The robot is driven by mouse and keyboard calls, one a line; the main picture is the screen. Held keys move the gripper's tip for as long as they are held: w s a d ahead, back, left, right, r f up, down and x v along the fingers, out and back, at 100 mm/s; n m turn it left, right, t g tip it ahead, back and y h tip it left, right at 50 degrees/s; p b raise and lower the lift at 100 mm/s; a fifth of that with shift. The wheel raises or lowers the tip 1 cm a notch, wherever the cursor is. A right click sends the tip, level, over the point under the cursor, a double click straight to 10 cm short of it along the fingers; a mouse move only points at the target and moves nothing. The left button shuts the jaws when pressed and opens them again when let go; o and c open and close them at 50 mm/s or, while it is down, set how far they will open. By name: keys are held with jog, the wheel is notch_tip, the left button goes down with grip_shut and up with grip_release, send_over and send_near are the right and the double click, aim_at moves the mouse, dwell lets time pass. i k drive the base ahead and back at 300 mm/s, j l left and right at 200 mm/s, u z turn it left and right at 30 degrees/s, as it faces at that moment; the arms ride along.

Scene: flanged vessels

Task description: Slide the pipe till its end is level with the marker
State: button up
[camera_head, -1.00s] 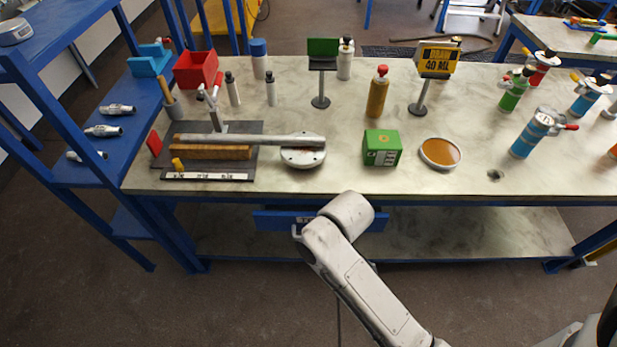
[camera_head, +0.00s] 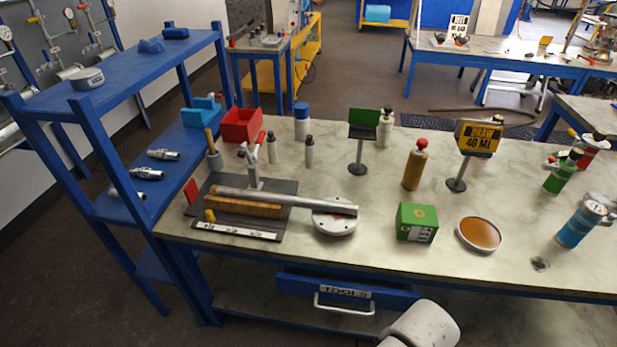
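The grey pipe (camera_head: 290,201) lies roughly level, left to right, along a wooden block (camera_head: 243,207) on a dark base plate (camera_head: 282,217). Its right end reaches over a round pale flange (camera_head: 334,221). A clamp-like stand with a red handle (camera_head: 254,168) rises just behind the pipe. A small red plate (camera_head: 191,191) stands a little beyond the pipe's left end, apart from it. A small yellow piece (camera_head: 210,215) sits at the left of a white marked strip (camera_head: 236,231) in front of the block. I cannot tell which is the marker. My gripper is out of view; only a white arm link shows at the bottom.
A green box (camera_head: 416,223) and an orange-topped dish (camera_head: 478,234) stand right of the flange. Behind are a red bin (camera_head: 241,125), bottles and two sign stands. A blue shelf (camera_head: 150,180) adjoins the bench's left. A drawer (camera_head: 345,293) is under the front edge.

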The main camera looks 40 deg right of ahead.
aim_at(229, 192)
jog(key=i+j+z, duration=0.15)
jog(key=z, duration=0.2)
jog(key=i+j+z, duration=0.1)
jog(key=j+z, duration=0.25)
jog(key=i+j+z, duration=0.1)
jog(key=j, duration=0.35)
jog(key=i+j+z, duration=0.15)
jog(key=j, duration=0.25)
jog(key=i+j+z, duration=0.1)
jog(key=j, duration=0.4)
jog(key=i+j+z, duration=0.15)
jog(key=j, duration=0.3)
jog(key=i+j, duration=0.1)
jog(key=j, duration=0.3)
jog(key=i+j, duration=0.1)
jog(key=j, duration=0.35)
jog(key=i+j, duration=0.1)
jog(key=j, duration=0.3)
jog(key=i+j, duration=0.1)
jog(key=j, duration=0.3)
